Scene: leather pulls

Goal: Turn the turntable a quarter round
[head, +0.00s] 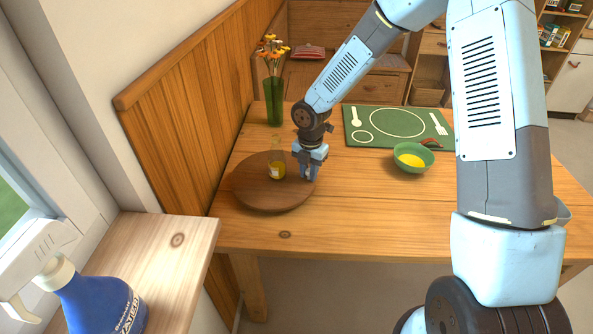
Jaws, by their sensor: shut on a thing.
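The turntable (265,198) is a round brown wooden disc lying on the left part of the wooden table. My gripper (308,177) points down at the right side of the turntable, close beside the bottle. It is shut on the turntable near its right edge. The exact part between the fingers is too small to make out.
A green vase (274,103) of flowers stands behind the turntable, near the wooden wall panel (190,110). A green placemat (362,130) and a green bowl (413,168) with yellow contents lie to the right. The table front (345,225) is clear. A blue spray bottle (95,300) stands on the sill.

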